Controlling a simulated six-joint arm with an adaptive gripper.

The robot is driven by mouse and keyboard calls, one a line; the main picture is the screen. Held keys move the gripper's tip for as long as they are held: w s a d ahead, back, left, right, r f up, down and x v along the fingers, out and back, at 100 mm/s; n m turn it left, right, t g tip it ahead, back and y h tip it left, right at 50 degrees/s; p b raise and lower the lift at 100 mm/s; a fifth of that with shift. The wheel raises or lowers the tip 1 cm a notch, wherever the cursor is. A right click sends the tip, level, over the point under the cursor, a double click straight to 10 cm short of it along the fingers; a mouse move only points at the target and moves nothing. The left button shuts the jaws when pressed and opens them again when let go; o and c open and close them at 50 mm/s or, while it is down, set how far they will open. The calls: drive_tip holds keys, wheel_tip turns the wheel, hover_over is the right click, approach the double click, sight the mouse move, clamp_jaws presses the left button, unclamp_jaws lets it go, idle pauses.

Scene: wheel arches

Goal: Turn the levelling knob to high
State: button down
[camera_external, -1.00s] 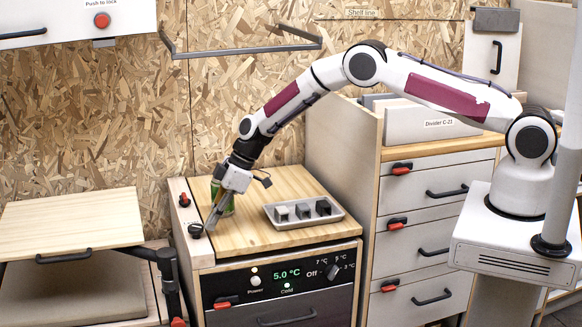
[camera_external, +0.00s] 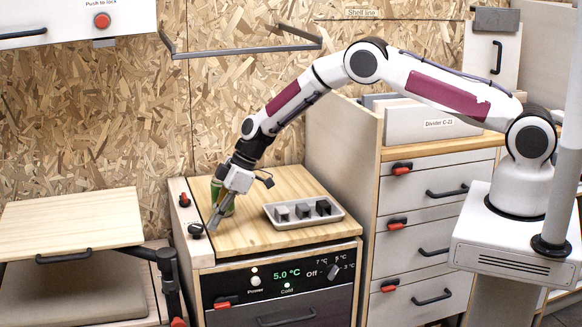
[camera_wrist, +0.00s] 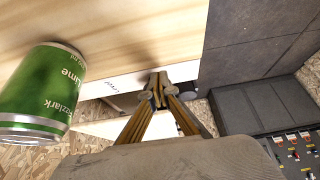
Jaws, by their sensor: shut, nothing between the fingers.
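A black knob (camera_external: 196,230) sits on the pale strip (camera_external: 181,222) along the left side of the wooden worktop; it appears to be the levelling knob. Its setting is too small to read. My gripper (camera_external: 212,229) points down just right of the knob, fingers shut and empty. A small gap seems to separate them, but contact is hard to judge. In the wrist view the closed fingertips (camera_wrist: 158,84) are in front of the pale strip (camera_wrist: 122,84), whose lettering is unreadable. They hide part of a dark round shape behind them.
A green can (camera_wrist: 45,95) stands close beside my gripper. A red-and-black switch (camera_external: 184,200) is on the strip behind the knob. A grey tray (camera_external: 303,222) with dark and pale cubes lies on the worktop (camera_external: 262,237). A front panel below has a dial (camera_external: 333,271).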

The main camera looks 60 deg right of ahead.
idle(0.4)
wheel_tip(320, 180, up, 6)
drive_tip(key=shift+f, duration=0.1)
idle(0.7)
drive_tip(key=shift+d, duration=0.1)
drive_tip(key=shift+w+d+r, duration=0.3)
drive_tip(key=shift+w+d, duration=0.2)
drive_tip(key=shift+w, duration=0.15)
drive_tip(key=shift+w+d+r, duration=0.25)
drive_tip(key=shift+w+d, duration=0.25)
drive_tip(key=shift+w, duration=0.1)
drive_tip(key=shift+f, duration=0.1)
drive_tip(key=shift+f, duration=3.4)
drive_tip(key=shift+a, duration=0.25)
